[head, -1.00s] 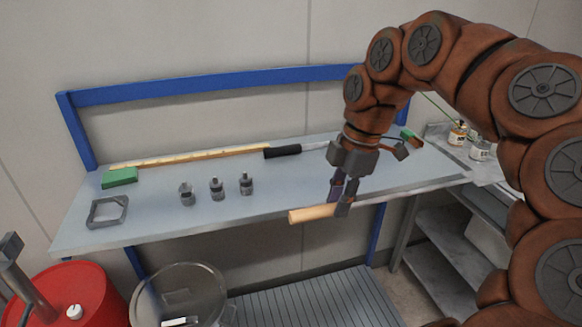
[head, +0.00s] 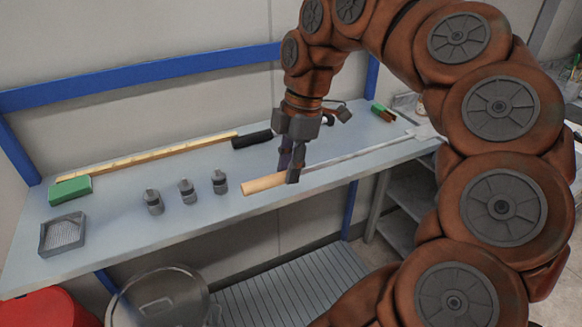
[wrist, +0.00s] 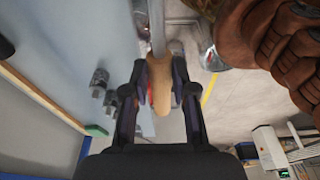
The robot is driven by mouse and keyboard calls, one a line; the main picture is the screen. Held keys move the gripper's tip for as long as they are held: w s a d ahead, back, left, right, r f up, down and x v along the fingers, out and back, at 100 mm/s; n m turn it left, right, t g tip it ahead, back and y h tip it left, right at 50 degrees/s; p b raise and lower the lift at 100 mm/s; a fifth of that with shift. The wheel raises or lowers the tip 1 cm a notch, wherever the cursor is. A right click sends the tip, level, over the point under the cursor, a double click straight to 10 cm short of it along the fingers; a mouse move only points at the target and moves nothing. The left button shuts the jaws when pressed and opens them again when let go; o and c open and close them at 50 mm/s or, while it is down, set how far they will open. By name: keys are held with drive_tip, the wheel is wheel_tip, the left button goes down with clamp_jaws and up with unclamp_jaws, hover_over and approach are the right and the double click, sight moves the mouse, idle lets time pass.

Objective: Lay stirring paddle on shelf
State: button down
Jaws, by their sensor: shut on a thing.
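The stirring paddle has a pale wooden handle (head: 263,184) and a thin metal shaft (head: 355,156) running right along the shelf's front side. My gripper (head: 288,177) is shut on the handle, which points left. In the wrist view the handle (wrist: 162,88) sits between the fingers (wrist: 158,92), with the shaft reaching up out of the picture. The grey-blue shelf (head: 130,225) lies under and behind the paddle in the head view. I cannot tell whether the paddle touches it. The paddle's far end is not clear.
On the shelf are three grey weights (head: 187,191), a mesh tray (head: 62,234), a green block (head: 70,190), a long wooden strip (head: 150,156), a black handle (head: 252,139) and a small green brush (head: 383,112). A lidded pot (head: 160,300) and red drum (head: 40,310) stand below.

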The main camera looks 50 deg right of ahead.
drive_tip(key=w+d+f+p, duration=0.1)
drive_tip(key=w+d, duration=0.1)
drive_tip(key=w, duration=0.5)
drive_tip(key=p, duration=0.3)
hover_over(261, 173)
drive_tip(key=shift+f, duration=0.8)
drive_tip(key=shift+s+d+f+b, duration=0.15)
drive_tip(key=shift+f+b, duration=0.65)
drive_tip(key=shift+f, duration=0.75)
drive_tip(key=shift+d+f+b, duration=0.1)
drive_tip(key=shift+f+b, duration=0.7)
drive_tip(key=shift+f, duration=0.95)
drive_tip(key=c, duration=0.8)
unclamp_jaws()
drive_tip(key=shift+c, duration=0.2)
drive_tip(key=shift+r, duration=0.1)
wheel_tip(261, 173, up, 12)
drive_tip(key=d, duration=0.2)
drive_tip(key=shift+s+f, duration=0.2)
drive_tip(key=shift+s, duration=0.2)
